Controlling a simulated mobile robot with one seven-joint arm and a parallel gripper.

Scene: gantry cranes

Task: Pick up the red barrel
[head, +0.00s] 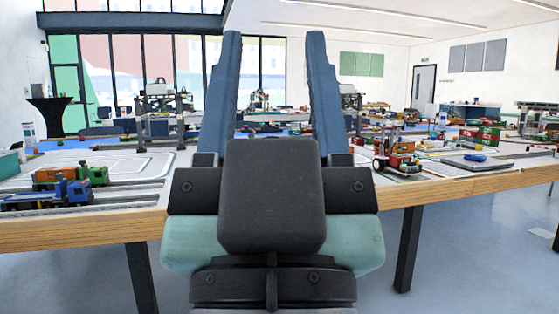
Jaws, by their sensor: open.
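My gripper (275,40) fills the middle of the head view. Its two long blue fingers point up and away from me, wide apart, with nothing between them. I cannot make out a red barrel for certain. Several small red things stand on the tables to the right, but they are too small to tell apart. My gripper's dark body hides part of the table's middle.
A wooden-edged table (455,189) spans the view ahead. A blue truck (60,196) and a green-orange truck (70,176) stand at its left. A red wheeled vehicle (398,157) stands right of my gripper. A blue object lies on a grey pad (462,163). Open floor shows front right.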

